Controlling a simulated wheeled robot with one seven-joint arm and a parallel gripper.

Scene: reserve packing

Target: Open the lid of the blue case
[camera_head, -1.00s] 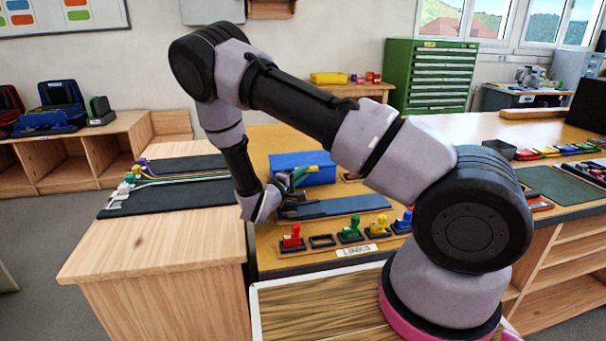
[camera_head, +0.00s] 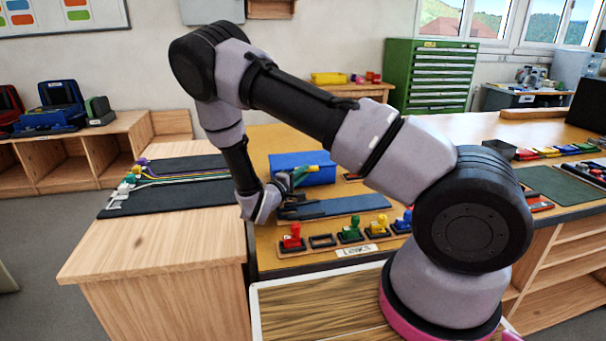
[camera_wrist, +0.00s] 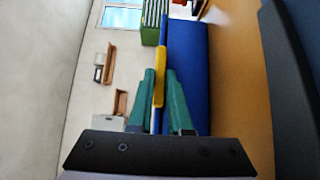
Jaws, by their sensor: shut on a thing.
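The blue case (camera_head: 303,160) stands on the bench and looks closed. It also shows in the wrist view (camera_wrist: 190,70) as a long blue body just beyond my fingers. A yellow strip (camera_wrist: 160,72) runs along the case's edge, and a bit of yellow shows at the case in the head view (camera_head: 313,169). My gripper (camera_head: 300,174) is at the near side of the case. Its green fingers (camera_wrist: 160,92) are shut on the yellow strip in the wrist view. Where the strip joins the case is hard to see.
A flat blue-grey panel (camera_head: 345,206) lies in front of the case. Coloured links (camera_head: 350,233) stand in a row nearer the bench edge. A dark mat with cables (camera_head: 170,183) lies on the left table. Other cases (camera_head: 60,105) stand on the far-left shelf.

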